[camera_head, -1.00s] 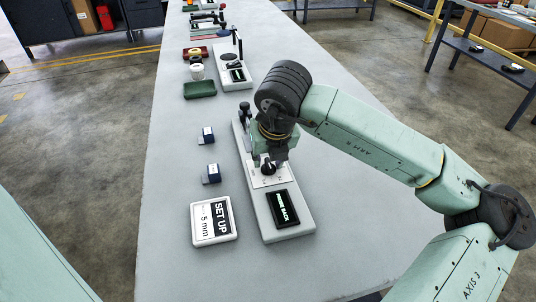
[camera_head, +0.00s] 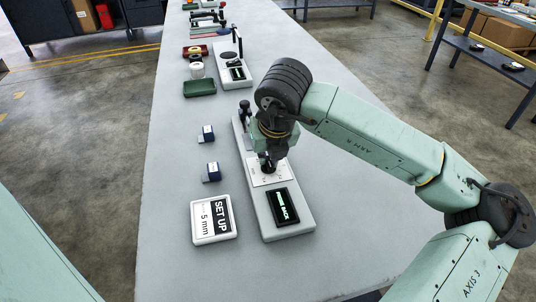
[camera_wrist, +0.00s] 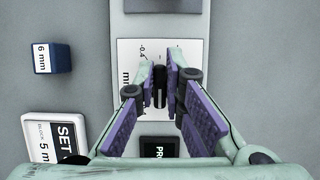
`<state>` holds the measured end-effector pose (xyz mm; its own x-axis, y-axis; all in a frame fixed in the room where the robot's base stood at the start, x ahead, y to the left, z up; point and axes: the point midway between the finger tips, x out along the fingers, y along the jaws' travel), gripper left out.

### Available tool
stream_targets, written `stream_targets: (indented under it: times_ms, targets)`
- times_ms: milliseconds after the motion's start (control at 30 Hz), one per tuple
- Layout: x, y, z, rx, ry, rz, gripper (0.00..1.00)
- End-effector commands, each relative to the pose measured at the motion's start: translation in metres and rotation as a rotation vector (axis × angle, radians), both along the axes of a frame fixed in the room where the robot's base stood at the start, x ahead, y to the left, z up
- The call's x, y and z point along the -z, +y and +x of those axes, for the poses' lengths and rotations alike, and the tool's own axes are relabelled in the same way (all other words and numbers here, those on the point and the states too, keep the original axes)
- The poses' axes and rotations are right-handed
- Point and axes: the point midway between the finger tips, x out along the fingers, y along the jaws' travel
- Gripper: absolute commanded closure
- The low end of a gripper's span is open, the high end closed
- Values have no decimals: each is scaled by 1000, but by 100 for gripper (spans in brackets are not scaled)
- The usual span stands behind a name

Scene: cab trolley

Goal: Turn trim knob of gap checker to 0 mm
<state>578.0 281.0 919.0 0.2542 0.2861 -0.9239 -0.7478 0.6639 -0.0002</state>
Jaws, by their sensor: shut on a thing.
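The gap checker (camera_head: 288,233) is a long pale unit on the bench, with a white dial plate (camera_head: 275,179) and a dark display with green text (camera_head: 285,207). The black trim knob (camera_head: 268,166) stands on the dial plate, partly hidden under my gripper (camera_head: 269,160). In the wrist view the knob (camera_wrist: 159,86) sits between the purple-padded fingers of my gripper (camera_wrist: 161,88), which is shut on it. A "-0.4" mark and "mm" show on the plate's left side; other marks and the knob's pointer are hidden or too small to read.
A "SET UP 5 mm" sign (camera_head: 213,220) lies left of the checker. A green tray (camera_head: 199,88) and another unit (camera_head: 233,73) lie farther back.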

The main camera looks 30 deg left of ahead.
Motion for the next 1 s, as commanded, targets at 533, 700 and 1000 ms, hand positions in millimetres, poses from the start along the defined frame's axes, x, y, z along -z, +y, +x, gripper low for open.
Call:
stream_targets:
  times_ms: [533,700,1000]
  targets:
    - [6,1,0,-265,-2,2,100]
    - [4,1,-1,-426,-1,3,100]
    - [2,2,-2,-712,0,3,100]
